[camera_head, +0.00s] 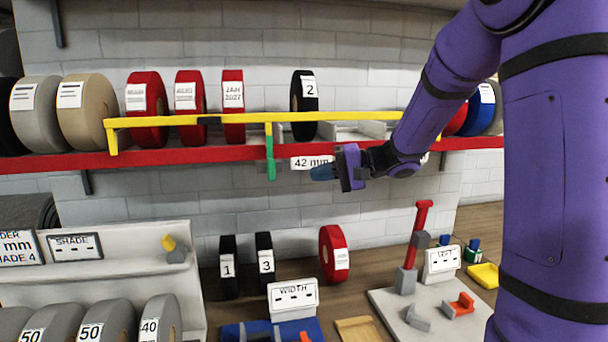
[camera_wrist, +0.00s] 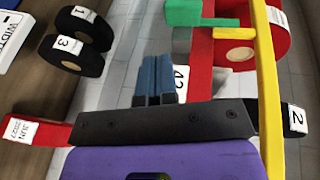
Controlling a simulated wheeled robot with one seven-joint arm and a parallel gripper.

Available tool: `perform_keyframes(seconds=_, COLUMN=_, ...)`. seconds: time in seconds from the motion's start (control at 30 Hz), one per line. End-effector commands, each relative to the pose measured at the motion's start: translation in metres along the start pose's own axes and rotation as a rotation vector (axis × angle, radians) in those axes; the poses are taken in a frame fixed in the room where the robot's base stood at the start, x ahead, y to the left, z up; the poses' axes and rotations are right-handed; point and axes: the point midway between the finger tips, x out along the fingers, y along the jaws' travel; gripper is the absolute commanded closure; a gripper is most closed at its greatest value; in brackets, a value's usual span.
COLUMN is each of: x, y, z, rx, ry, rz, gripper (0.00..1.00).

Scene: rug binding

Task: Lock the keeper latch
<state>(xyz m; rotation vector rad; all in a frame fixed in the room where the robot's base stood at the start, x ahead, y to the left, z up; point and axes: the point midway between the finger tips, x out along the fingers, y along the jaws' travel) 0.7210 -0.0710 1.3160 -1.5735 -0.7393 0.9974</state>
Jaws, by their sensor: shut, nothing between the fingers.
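A yellow keeper bar (camera_head: 190,120) runs along the front of the upper shelf, across the rolls. A green latch tab (camera_head: 270,158) hangs from a yellow upright on it, in front of the red shelf edge. In the wrist view the green tab (camera_wrist: 184,13) is at the top, beside the yellow bar (camera_wrist: 268,70). My gripper (camera_head: 322,173) is shut and empty, just right of the green tab and slightly below the shelf edge, apart from it. Its blue fingers (camera_wrist: 155,78) lie together in the wrist view. Whether the latch is engaged cannot be told.
A "42 mm" label (camera_head: 311,163) sits on the red shelf edge (camera_head: 200,153) behind my gripper. Red rolls (camera_head: 147,112) and a black roll marked 2 (camera_head: 304,92) stand behind the bar. Rolls 1 (camera_head: 228,265) and 3 (camera_head: 265,262) stand below. Open wall space lies under the shelf.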

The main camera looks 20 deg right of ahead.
Motion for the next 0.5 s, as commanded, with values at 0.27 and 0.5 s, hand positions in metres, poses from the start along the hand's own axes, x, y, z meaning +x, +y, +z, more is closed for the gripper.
perform_keyframes(seconds=0.27, x=-0.049, y=0.011, z=0.000, rx=0.002, ry=0.004, rz=0.000, gripper=1.00)
perform_keyframes(seconds=0.5, x=-0.064, y=0.015, z=0.000, rx=0.001, ry=0.002, rz=0.000, gripper=1.00)
